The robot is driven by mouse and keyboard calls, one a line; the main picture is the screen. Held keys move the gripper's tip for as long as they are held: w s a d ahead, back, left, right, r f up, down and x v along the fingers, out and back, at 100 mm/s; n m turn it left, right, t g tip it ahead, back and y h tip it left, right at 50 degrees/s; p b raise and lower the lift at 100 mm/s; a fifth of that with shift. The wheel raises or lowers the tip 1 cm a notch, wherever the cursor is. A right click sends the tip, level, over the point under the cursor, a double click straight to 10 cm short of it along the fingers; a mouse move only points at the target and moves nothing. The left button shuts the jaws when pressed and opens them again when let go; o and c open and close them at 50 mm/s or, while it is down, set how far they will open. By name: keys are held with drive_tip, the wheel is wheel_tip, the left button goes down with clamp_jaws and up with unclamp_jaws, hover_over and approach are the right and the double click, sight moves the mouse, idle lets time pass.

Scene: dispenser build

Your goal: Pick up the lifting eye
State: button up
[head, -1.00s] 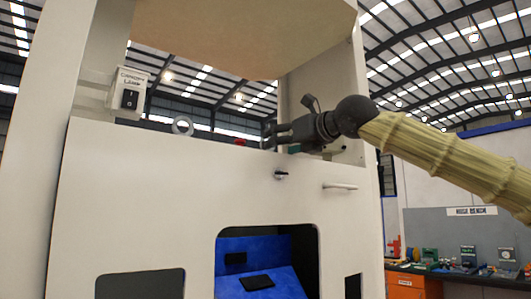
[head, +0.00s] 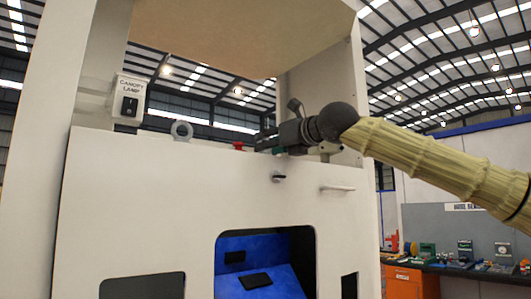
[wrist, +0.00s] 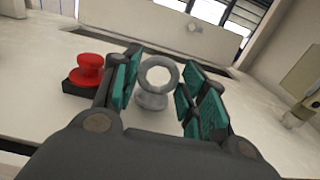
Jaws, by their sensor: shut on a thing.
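A grey lifting eye (wrist: 159,76), a ring on a round base, stands upright between my fingers in the wrist view. My gripper (wrist: 158,92) has its teal pads close on both sides of the ring and is shut on it. In the head view my gripper (head: 262,139) is at the top edge of the white cabinet, right of a red knob, and hides what it holds. A similar grey ring (head: 182,131) stands farther left on that top, apart from my gripper.
The red knob (wrist: 88,75) is close beside my left finger in the wrist view. The white cabinet (head: 150,200) has an overhead canopy (head: 245,35) and a lamp switch box (head: 129,98). A workbench (head: 450,266) with small parts stands at the right.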

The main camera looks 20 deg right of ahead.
drive_tip(key=shift+f, duration=0.15)
clamp_jaws()
drive_tip(key=shift+w+d+r+b, duration=0.15)
drive_tip(key=shift+r+b, duration=0.15)
drive_tip(key=shift+r, duration=1.35)
drive_tip(key=s+a+r+b, duration=0.1)
drive_tip(key=s+a+b, duration=0.2)
drive_tip(key=s, duration=0.4)
drive_tip(key=s+a+b, duration=0.3)
drive_tip(key=s, duration=0.5)
drive_tip(key=shift+r, duration=0.35)
drive_tip(key=shift+c, duration=1.4)
unclamp_jaws()
drive_tip(key=shift+s, duration=0.1)
drive_tip(key=o, duration=1.8)
drive_tip(key=shift+c, duration=0.2)
drive_tip(key=shift+s, duration=0.1)
